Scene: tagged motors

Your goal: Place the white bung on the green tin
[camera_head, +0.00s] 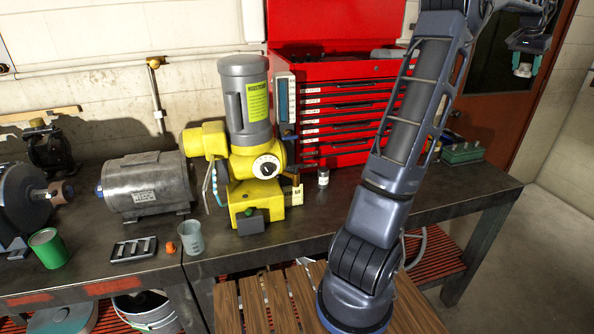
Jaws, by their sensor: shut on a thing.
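The green tin (48,250) stands at the left end of the workbench, near its front edge. My gripper (525,62) is at the far upper right, high up and far from the tin. It is shut on the white bung (523,71), a small pale piece that shows just under the fingers. The fingers are small and dark here, and they partly hide the bung.
The dark workbench (300,226) carries a yellow and grey machine (247,130), a grey motor (147,187), a beaker (190,238), an orange piece (170,247) and a slotted black tray (134,249). A red tool chest (345,100) stands behind. My arm crosses the right side.

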